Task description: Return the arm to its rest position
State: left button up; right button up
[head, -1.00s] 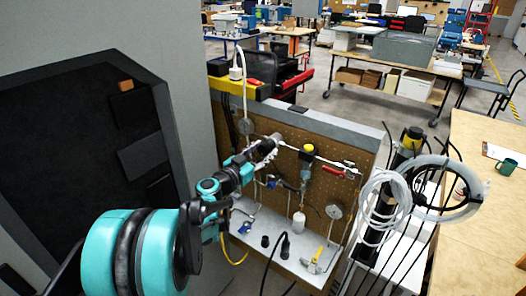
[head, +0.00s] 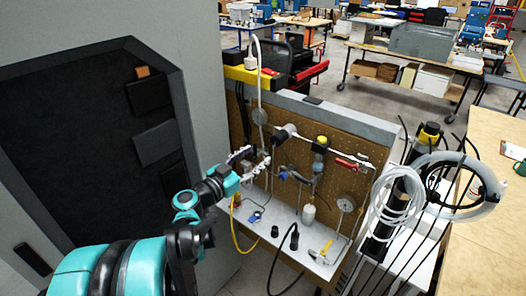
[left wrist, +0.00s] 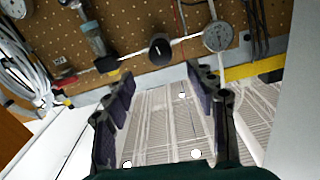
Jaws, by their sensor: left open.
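My left gripper (head: 250,160) is open, with nothing between its fingers. In the head view it hangs in front of the left part of the pegboard (head: 335,160), at the end of my teal arm from the left. In the left wrist view the two dark fingers of the gripper (left wrist: 160,82) stand wide apart, with the pegboard (left wrist: 130,22) beyond them. The black round fitting (left wrist: 160,48) on the pipe lies beyond the fingertips, apart from them. My right gripper is not in view.
The pegboard carries pipes, a yellow-topped valve (head: 321,143), a red-handled valve (head: 346,163) and a gauge (head: 346,203). Loose tools lie on the white shelf (head: 285,221) below. A grey cabinet (head: 209,110) stands close on the left. Coiled white tubing (head: 463,187) hangs at right.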

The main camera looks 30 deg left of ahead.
pick_arm(q)
jog(key=shift+s, duration=0.35)
jog(key=shift+d, duration=0.1)
jog(key=s+d+f+g+h, duration=0.1)
jog(key=d+f+g+h, duration=0.15)
jog(key=d, duration=0.55)
jog(key=s+d+f+g+h, duration=0.1)
jog(key=d+f+g, duration=0.25)
jog(key=d, duration=0.45)
jog(key=s+d+f+n+g+y, duration=0.1)
jog(key=s+d+f+g+y, duration=0.1)
jog(key=s, duration=0.4)
jog(key=s+d+f+n+g+y, duration=0.1)
jog(key=s+d+f+g+y, duration=0.1)
jog(key=s+d+f, duration=0.2)
jog(key=s+f, duration=0.2)
jog(key=s, duration=0.1)
jog(key=shift+d+g+y, duration=0.2)
jog(key=shift+g+y, duration=0.15)
jog(key=shift+g, duration=0.05)
